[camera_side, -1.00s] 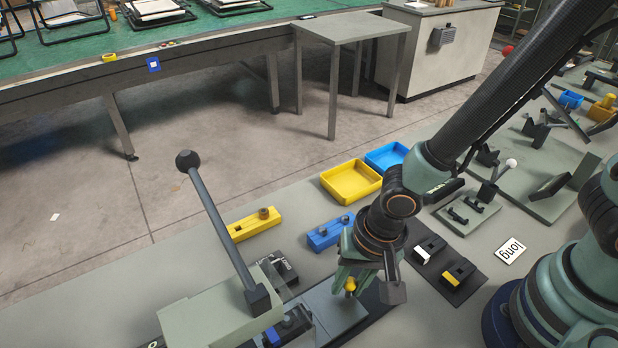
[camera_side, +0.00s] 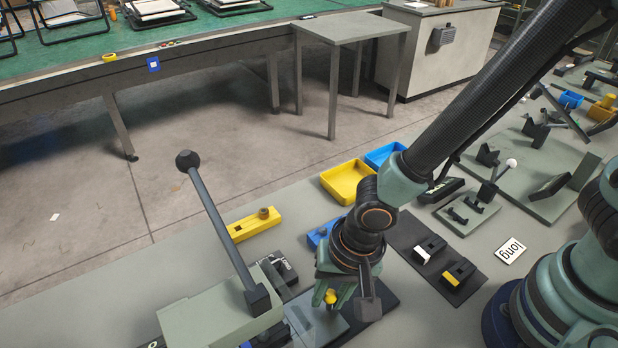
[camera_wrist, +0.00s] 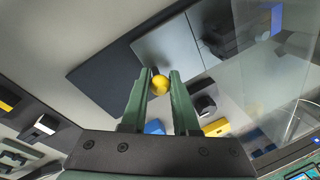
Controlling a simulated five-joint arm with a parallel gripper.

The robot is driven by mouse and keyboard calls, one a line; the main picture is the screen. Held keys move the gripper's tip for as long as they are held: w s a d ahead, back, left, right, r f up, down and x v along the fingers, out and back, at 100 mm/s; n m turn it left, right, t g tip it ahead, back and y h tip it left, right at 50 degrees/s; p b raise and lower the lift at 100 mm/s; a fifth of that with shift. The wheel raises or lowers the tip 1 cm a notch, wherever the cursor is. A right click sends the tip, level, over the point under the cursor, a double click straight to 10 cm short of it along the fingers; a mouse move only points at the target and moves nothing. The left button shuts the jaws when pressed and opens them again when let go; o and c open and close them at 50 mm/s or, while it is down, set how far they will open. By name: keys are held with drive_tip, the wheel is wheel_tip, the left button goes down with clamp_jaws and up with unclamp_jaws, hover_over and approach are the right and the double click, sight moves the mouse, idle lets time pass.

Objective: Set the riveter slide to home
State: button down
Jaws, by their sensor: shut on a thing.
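The riveter (camera_side: 208,312) is a pale green press with a long dark lever (camera_side: 222,232) that stands raised and tilted, ending in a black ball. Its slide is a grey plate (camera_side: 312,328) on a dark base rail (camera_side: 380,300), also visible in the wrist view (camera_wrist: 175,48). A yellow knob (camera_wrist: 160,85) stands on the slide. My gripper (camera_side: 330,297) points down and is shut on this knob, with a green finger on each side of it in the wrist view. My wrist partly covers the slide in the side view.
A yellow block (camera_side: 254,223) and a partly hidden blue block (camera_side: 318,236) lie behind the slide. A yellow tray (camera_side: 346,182) and a blue tray (camera_side: 384,155) stand farther back.

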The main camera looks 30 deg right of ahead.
drive_tip(key=shift+a, duration=0.45)
drive_tip(key=c, duration=0.7)
unclamp_jaws()
drive_tip(key=shift+d, duration=0.1)
drive_tip(key=r, duration=0.4)
drive_tip(key=s+d+r, duration=0.1)
drive_tip(key=r, duration=0.7)
drive_tip(key=shift+s+d, duration=0.3)
drive_tip(key=shift+d, duration=0.05)
